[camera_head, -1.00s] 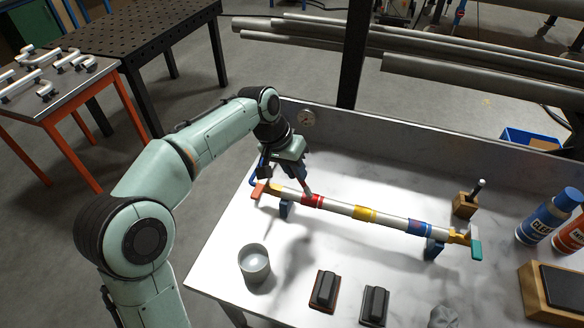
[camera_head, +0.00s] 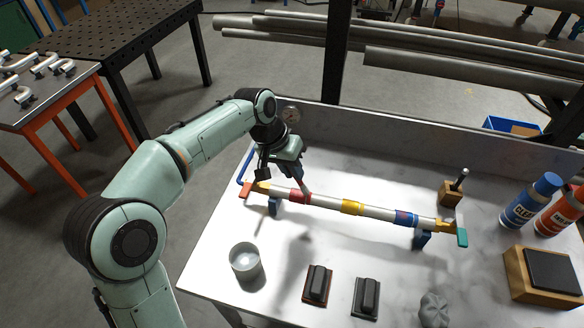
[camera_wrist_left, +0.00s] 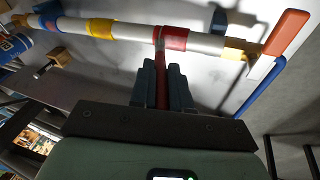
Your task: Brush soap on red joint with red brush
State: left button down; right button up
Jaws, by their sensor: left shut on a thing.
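A pale pipe (camera_head: 325,203) lies across two blue supports on the white bench. It carries a red joint (camera_head: 299,197), a yellow joint (camera_head: 352,208) and a blue joint (camera_head: 405,218). My left gripper (camera_head: 299,180) is above the red joint, shut on the red brush (camera_wrist_left: 161,75). In the left wrist view the brush stands between the two fingers (camera_wrist_left: 162,88), and its far end meets the red joint (camera_wrist_left: 177,39) near one edge. The bristles are too small to make out. My right gripper is not in view.
A metal cup (camera_head: 246,275) stands at the front left. Two dark blocks (camera_head: 318,285) (camera_head: 367,297) lie at the front. A wooden holder (camera_head: 449,195), bottles (camera_head: 531,203) and a wooden box (camera_head: 545,285) stand to the right. A raised wall (camera_head: 400,140) bounds the bench's back.

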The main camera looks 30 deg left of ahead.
pick_arm(q)
jog(key=a, duration=0.2)
jog(key=s+a, duration=0.1)
jog(key=a, duration=0.1)
jog(key=shift+a+f, duration=0.1)
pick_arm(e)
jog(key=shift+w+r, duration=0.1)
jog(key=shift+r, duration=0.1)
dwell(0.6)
pick_arm(q)
jog(key=shift+w+d+p, duration=0.15)
jog(key=shift+d+p, duration=0.05)
jog(key=shift+d, duration=0.6)
jog(key=shift+w+d+p, duration=0.15)
jog(key=shift+d+p, duration=0.05)
jog(key=shift+d, duration=0.55)
jog(key=shift+w+d, duration=0.2)
jog(key=shift+d, duration=0.45)
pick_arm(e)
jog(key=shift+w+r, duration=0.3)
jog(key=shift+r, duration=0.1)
pick_arm(q)
jog(key=shift+a, duration=0.1)
